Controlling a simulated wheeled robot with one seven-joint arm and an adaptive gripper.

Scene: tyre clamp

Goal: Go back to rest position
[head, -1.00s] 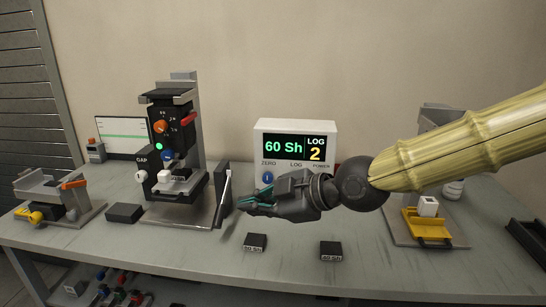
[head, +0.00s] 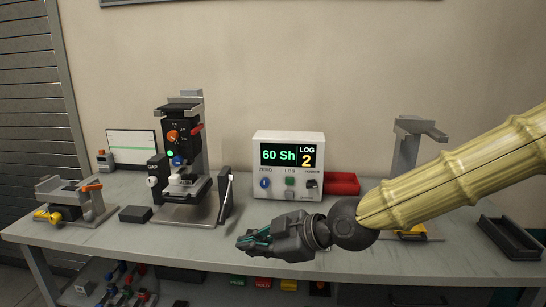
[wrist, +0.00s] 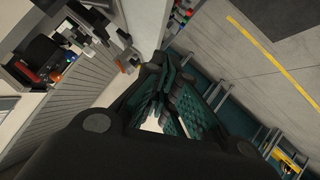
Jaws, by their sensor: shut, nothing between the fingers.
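My gripper (head: 254,240) is shut and empty, held in front of and over the bench (head: 120,240), with its fingers pointing left. In the wrist view, the green-padded fingers (wrist: 165,98) are together with nothing between them. My yellowish arm reaches in from the right edge of the head view. The display unit (head: 288,163) stands behind the gripper and reads 60 Sh and LOG 2. The black test stand (head: 183,160) stands left of the gripper.
A smaller fixture (head: 72,200) sits at the bench's left end. A monitor (head: 132,148) and a red tray (head: 342,184) stand at the back. A grey stand (head: 408,150) is partly behind my arm, and a black tray (head: 510,238) lies right. Small parts fill the lower shelf.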

